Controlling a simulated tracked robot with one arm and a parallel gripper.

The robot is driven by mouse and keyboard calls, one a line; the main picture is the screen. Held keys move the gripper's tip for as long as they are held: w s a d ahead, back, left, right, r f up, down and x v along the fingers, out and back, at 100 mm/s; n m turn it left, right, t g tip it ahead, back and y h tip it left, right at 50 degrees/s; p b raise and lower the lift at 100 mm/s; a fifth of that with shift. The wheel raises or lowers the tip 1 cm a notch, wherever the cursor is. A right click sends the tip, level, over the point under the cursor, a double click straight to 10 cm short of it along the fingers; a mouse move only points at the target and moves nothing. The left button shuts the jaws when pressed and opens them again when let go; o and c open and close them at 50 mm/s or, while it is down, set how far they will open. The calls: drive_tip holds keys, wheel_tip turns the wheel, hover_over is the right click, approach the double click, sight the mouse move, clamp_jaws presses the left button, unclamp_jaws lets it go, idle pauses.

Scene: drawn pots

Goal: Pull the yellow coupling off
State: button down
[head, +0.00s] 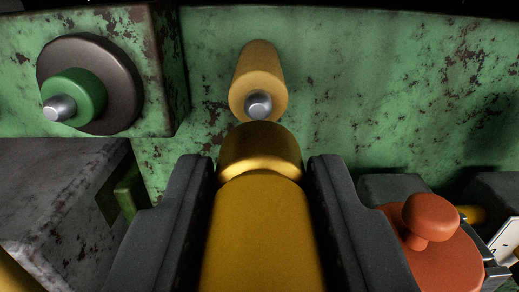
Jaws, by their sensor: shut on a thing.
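My gripper (262,172) shows as two dark grey jaws, one on each side of the yellow coupling. It is shut on this coupling (262,235), a thick yellow cylinder with a shiny gold collar at its far end. The coupling runs from the bottom edge up to the middle of the head view. Just beyond it, a yellow stub (258,75) with a silver pin (258,105) sticks out of the green wall. The pin's end is in plain view above the collar.
The rusty green wall (370,95) stands behind. A dark disc (112,75) with a green hub (82,95) and silver pin juts out at upper left. A grey block (60,200) is at left. An orange-red knob (430,218) on a round cap is at lower right.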

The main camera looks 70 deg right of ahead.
drive_tip(key=shift+s+a, duration=0.2)
drive_tip(key=shift+a, duration=0.2)
